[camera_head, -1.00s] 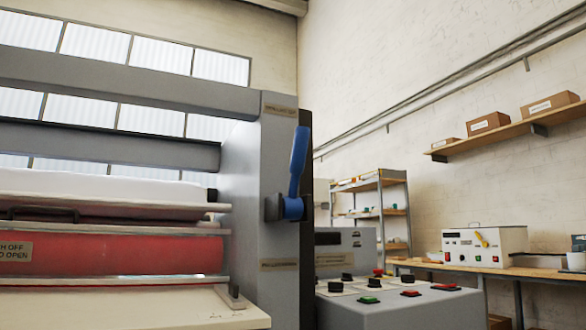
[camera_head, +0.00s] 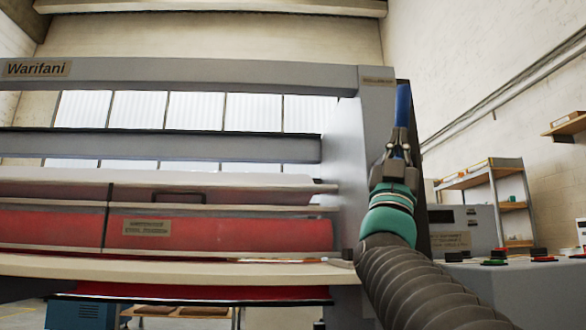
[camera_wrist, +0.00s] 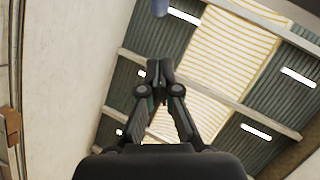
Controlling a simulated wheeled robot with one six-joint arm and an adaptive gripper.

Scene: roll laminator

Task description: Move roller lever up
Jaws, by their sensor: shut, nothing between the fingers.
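My gripper (camera_head: 400,137) is in front of the upright and hides the lever's lower part and pivot. The gripper points upward, and its fingers are shut with nothing between them. In the wrist view the closed fingertips (camera_wrist: 160,68) point toward a blue rounded end (camera_wrist: 160,7), likely the lever's, at the top edge. A gap shows between them there; I cannot tell whether the gripper touches the lever elsewhere.
The laminator (camera_head: 220,75) with its red roller guard (camera_head: 215,228) fills the left and middle. A grey control panel (camera_head: 520,275) with coloured buttons is right of the upright. A metal shelf (camera_head: 480,185) stands behind it. The wrist view shows the ceiling (camera_wrist: 210,60).

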